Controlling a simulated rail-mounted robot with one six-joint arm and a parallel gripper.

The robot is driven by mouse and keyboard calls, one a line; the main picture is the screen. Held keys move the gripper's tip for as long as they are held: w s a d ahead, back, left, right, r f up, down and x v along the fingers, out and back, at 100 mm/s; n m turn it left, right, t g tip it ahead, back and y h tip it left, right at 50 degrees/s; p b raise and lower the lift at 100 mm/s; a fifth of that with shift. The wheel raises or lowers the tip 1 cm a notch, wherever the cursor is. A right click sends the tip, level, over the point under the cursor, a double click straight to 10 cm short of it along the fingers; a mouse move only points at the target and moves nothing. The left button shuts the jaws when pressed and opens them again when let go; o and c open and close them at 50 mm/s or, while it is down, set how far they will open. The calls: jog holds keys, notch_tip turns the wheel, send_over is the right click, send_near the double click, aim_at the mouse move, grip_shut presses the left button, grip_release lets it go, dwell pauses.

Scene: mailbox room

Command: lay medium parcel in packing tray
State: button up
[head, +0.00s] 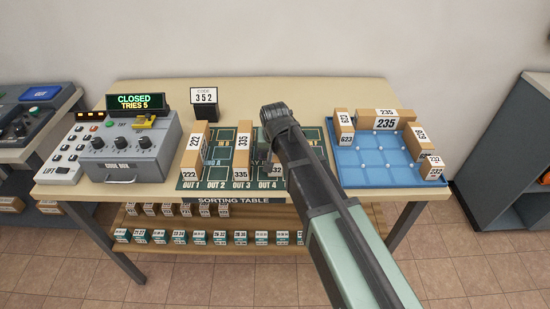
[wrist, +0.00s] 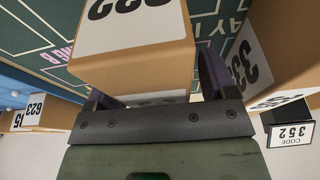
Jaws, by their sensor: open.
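A brown parcel (wrist: 135,65) with a white number label stands between the two dark fingers of my gripper (wrist: 157,86) in the wrist view. The jaws are open around it. In the head view, my arm hides most of this parcel (head: 277,171), which stands on the sorting mat near OUT 3 and OUT 4; a label ending in 32 shows. The blue packing tray (head: 372,168) is to the right of the mat. Several parcels stand along its left, back and right edges, and its middle and front are bare. The fingertips are hidden in the head view.
Parcels 222 (head: 195,150) and 335 (head: 242,150) stand on the mat to the left. A 352 code sign (head: 204,97) stands behind them. A lower shelf holds several small boxes.

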jog(key=c, duration=1.2)
jog(key=shift+c, duration=0.2)
jog(key=shift+r, duration=0.1)
notch_tip(320, 180, up, 20)
jog(key=p, duration=2)
